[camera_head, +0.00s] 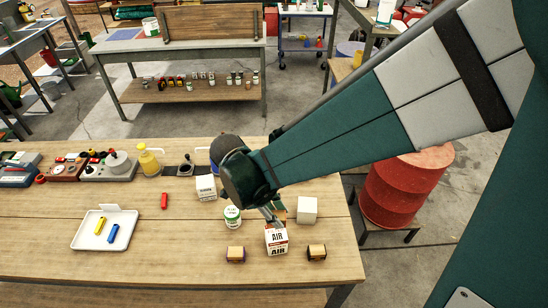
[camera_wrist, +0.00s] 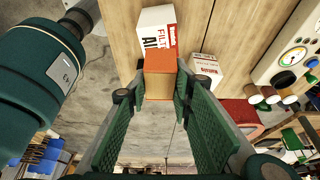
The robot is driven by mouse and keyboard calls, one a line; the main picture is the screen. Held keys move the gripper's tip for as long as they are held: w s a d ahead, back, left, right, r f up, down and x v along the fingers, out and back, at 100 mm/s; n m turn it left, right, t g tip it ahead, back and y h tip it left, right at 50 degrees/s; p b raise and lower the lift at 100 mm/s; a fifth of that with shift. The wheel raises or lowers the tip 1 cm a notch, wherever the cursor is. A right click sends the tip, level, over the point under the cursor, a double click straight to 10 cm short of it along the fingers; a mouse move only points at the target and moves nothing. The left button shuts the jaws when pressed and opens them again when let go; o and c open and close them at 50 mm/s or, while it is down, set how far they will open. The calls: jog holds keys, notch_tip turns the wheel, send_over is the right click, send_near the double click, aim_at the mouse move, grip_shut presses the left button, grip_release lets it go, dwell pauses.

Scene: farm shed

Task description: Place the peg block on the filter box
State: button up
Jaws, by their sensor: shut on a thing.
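My gripper (camera_head: 269,212) is shut on an orange-brown block (camera_wrist: 160,83), which I take for the peg block. In the wrist view the block sits squarely between both fingertips. In the head view my gripper and arm hide most of it. The filter box (camera_head: 276,242), white with red bands and "AIR" on it, stands upright near the table's front edge, just below my gripper in the picture. In the wrist view the filter box (camera_wrist: 155,22) shows just beyond the block, partly covered by it. Whether block and box touch cannot be told.
A white-and-green can (camera_head: 232,216), a plain white box (camera_head: 307,210) and another printed box (camera_head: 206,187) stand close by. Two small dark-and-wood blocks (camera_head: 236,254) (camera_head: 317,252) flank the filter box. A white tray (camera_head: 90,236) lies left.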

jog(key=shift+f, duration=0.65)
jog(key=shift+f, duration=0.15)
jog(key=shift+f, duration=1.95)
jog(key=shift+f+b, duration=0.15)
jog(key=shift+b, duration=0.15)
jog(key=o, duration=0.9)
jog(key=shift+r, duration=0.2)
jog(key=shift+p+v, duration=0.45)
jog(key=shift+v, duration=5.5)
